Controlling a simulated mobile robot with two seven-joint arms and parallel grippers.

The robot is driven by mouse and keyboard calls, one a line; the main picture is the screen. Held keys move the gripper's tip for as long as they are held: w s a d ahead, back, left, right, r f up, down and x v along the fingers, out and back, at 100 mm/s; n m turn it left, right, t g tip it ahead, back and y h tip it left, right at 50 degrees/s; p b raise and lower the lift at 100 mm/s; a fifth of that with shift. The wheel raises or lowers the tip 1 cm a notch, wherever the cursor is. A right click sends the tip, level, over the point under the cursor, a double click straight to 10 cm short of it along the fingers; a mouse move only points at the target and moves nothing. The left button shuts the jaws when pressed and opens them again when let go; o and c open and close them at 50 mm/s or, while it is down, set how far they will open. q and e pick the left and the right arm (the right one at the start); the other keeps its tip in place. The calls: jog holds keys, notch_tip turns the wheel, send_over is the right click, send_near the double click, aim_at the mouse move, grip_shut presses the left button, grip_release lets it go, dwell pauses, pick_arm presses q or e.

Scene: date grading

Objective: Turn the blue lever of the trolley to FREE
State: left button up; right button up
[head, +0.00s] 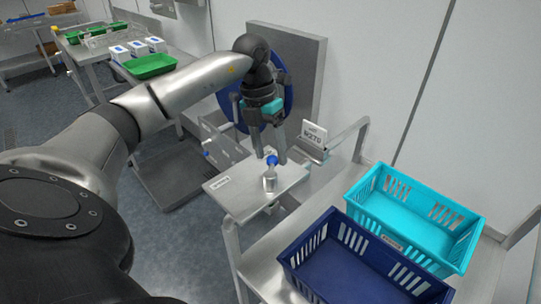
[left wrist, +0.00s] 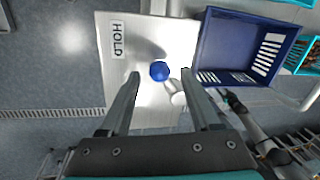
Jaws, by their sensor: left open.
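The blue lever knob (head: 272,160) sits on a short metal stem (head: 270,182) above a pale metal plate (head: 255,197) of the trolley. No FREE label shows. My left gripper (head: 270,157) is open and points down, its fingertips close by the knob. In the left wrist view the blue knob (left wrist: 159,71) appears between the two fingertips; I cannot tell whether they touch it.
A navy crate (head: 310,234) and a turquoise crate (head: 360,187) stand on the bench to the right. A blue disc on a grey panel (head: 308,75) stands behind my left gripper. A table with green trays (head: 150,66) and white boxes (head: 157,44) is at the back left.

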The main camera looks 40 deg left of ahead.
pick_arm(q)
jog(key=shift+d+f, duration=0.1)
jog(key=shift+f, duration=0.4)
grip_shut()
dwell(0.3)
